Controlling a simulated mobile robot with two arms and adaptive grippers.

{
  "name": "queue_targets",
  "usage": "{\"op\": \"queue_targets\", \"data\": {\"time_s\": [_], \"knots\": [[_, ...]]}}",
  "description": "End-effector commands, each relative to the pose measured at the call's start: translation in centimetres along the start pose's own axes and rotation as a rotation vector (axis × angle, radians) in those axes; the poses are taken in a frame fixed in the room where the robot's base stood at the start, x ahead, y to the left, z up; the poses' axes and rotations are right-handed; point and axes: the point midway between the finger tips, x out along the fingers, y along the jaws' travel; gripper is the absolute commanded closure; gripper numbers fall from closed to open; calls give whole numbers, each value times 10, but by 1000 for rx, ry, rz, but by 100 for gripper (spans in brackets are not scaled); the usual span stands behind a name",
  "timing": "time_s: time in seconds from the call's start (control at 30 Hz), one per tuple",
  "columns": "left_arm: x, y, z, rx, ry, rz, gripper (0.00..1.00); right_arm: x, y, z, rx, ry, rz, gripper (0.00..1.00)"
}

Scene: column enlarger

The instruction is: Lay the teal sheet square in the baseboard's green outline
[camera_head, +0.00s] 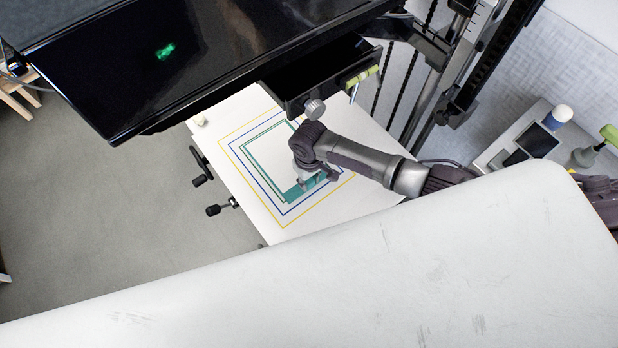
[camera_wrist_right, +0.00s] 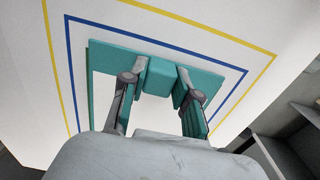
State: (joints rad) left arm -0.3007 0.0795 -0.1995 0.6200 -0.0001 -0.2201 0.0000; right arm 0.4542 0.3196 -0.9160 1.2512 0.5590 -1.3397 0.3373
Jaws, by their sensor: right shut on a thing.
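The teal sheet (camera_head: 292,193) lies on or just above the white baseboard (camera_head: 240,122), within the blue and yellow outlines. In the right wrist view it is a flat teal band (camera_wrist_right: 108,58) with a raised teal block (camera_wrist_right: 159,78) and a pale area inside. My right gripper (camera_head: 308,184) is shut on the block, one finger on each side; it also shows in the right wrist view (camera_wrist_right: 157,90). Green lines (camera_head: 262,130) show at the far side in the head view; the near part is hidden by the sheet and gripper. My left gripper is not in view.
The black enlarger head (camera_head: 318,80) overhangs the board's back edge, close to my right arm. Black clamp knobs (camera_head: 212,210) stick out at the board's left. The column (camera_head: 462,65) stands at the back right, and a side table (camera_head: 520,128) holds several items.

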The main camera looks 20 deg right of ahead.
Motion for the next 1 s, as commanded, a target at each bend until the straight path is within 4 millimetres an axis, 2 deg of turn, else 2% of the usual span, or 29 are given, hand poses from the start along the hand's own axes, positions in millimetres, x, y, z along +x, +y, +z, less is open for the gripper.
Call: {"op": "queue_targets", "data": {"time_s": [0.7, 0.73, 0.9, 1.0], "knots": [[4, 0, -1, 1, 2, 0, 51, 8, 0, 0, 1, -1, 0, 100], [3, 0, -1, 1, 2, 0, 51, 8, 0, 0, 0, 0, 0, 67], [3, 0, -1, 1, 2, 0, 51, 8, 0, 0, 0, 0, 0, 41], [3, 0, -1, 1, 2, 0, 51, 8, 0, 0, 0, 0, 0, 41]]}}
